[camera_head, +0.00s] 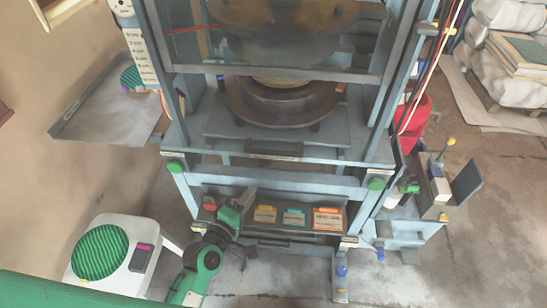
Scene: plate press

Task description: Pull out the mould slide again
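The press (270,70) stands in the middle of the head view. The mould slide (222,132) is a grey plate low in the press, with a dark round mould (280,105) on it. A dark handle bar (275,151) runs along the front below it. The slide appears to lie inside the frame, under the upper round platen (280,40). My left gripper (250,192) is below and left of the handle bar, in front of the lower shelf and apart from the slide. Whether its fingers are open or shut is unclear. I cannot make out my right gripper.
Several small coloured boxes (328,218) stand on the lower shelf. A side tray (105,112) juts out left of the press. A side stand (437,195) with small items is at the right. White sacks (510,60) lie on a pallet at the back right.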

